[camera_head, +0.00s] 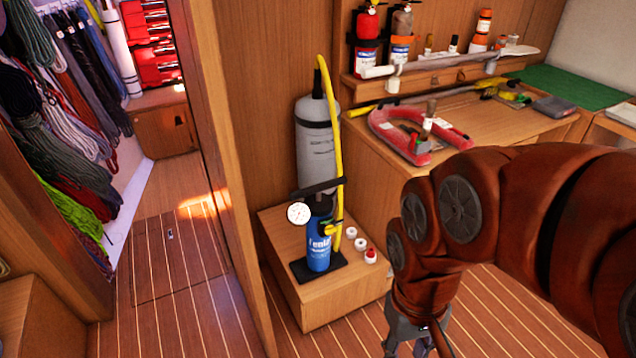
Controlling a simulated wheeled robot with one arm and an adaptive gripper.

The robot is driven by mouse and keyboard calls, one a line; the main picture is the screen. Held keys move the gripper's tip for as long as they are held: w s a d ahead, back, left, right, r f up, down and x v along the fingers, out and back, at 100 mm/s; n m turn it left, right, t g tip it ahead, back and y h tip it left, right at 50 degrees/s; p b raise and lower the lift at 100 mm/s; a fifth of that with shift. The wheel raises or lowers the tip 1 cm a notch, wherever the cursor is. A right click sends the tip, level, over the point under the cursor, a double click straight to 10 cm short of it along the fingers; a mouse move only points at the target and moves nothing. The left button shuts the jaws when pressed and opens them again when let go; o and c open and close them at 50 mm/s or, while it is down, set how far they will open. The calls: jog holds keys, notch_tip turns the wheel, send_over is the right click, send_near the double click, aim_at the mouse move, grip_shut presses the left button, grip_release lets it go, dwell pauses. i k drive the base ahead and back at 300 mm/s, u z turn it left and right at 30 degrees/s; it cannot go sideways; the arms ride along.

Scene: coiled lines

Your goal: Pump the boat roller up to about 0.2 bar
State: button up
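A blue hand pump (319,240) with a black foot plate and a dark crossbar handle (319,187) stands upright on a low wooden box. Its round white gauge (298,213) faces me, too small to read. A grey cylinder (317,150), which looks like the boat roller, stands upright behind it against the wood panel. A yellow hose (336,140) rises from beside the pump to the cylinder's top; I cannot tell whether it is connected there. My gripper (415,345) hangs at the bottom edge, right of the box and apart from the pump. Its fingertips are cut off.
Two white caps (356,238) and a red-and-white cap (370,256) lie on the low box (340,295) beside the pump. A wooden bench (400,150) with a red U-shaped object (420,135) stands behind. Coiled lines (50,130) hang left, beyond a wooden partition.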

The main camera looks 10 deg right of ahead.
aim_at(317, 188)
jog(key=z, duration=1.15)
jog(key=k, duration=0.8)
jog(key=u, duration=1.4)
jog(key=i, duration=1.5)
